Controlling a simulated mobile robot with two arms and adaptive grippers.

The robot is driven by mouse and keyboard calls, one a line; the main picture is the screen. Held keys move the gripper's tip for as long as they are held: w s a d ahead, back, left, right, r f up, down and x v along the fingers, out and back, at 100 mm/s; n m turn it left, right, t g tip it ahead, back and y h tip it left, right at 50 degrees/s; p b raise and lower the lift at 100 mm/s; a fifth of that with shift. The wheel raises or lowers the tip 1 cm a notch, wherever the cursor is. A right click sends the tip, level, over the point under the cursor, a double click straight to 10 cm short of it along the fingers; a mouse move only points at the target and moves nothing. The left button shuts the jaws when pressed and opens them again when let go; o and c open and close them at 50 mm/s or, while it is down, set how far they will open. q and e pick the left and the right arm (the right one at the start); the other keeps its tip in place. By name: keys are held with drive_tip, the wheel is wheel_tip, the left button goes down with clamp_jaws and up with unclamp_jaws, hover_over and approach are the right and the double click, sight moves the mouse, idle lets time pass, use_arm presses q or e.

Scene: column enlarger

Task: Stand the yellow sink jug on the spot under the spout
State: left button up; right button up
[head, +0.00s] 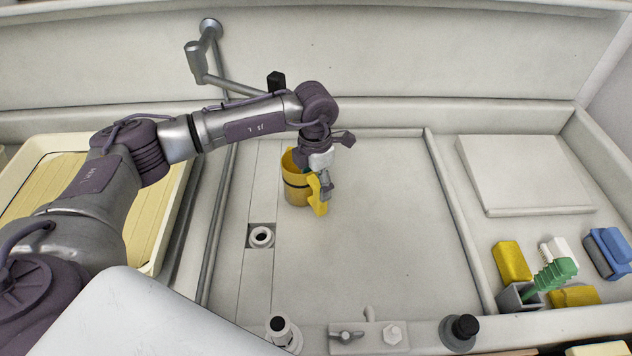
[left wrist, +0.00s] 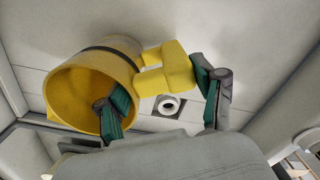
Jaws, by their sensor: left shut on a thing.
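The yellow jug (head: 296,188), with a dark band, is near the middle of the sink in the head view, left of its centre. It looks roughly upright; I cannot tell whether its base touches the floor. My left gripper (head: 318,176) is shut on it at the handle side. In the left wrist view the jug (left wrist: 85,85) shows its open mouth, with one finger of the gripper (left wrist: 165,95) inside the rim and the other outside the yellow handle (left wrist: 172,72). A grey pipe (head: 208,50) rises at the back left; my arm partly covers it. I cannot make out the spot. My right gripper is out of view.
A round pale fitting in a dark square opening (head: 261,237) lies in front of the jug. A cream tray (head: 38,150) is at left. A pale slab (head: 520,175), sponges (head: 511,262) and a green brush (head: 556,273) are at right. The sink floor right of the jug is clear.

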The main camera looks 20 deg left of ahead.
use_arm(q)
drive_tip(key=shift+f+b, duration=0.45)
idle(0.6)
drive_tip(key=o, duration=1.6)
drive_tip(key=shift+c, duration=0.2)
drive_tip(key=shift+r, duration=0.1)
drive_tip(key=shift+w+r+p, duration=0.1)
drive_tip(key=shift+r+p, duration=2.2)
drive_tip(key=shift+r, duration=1.6)
drive_tip(key=shift+a, duration=0.1)
wheel_tip(320, 180, up, 8)
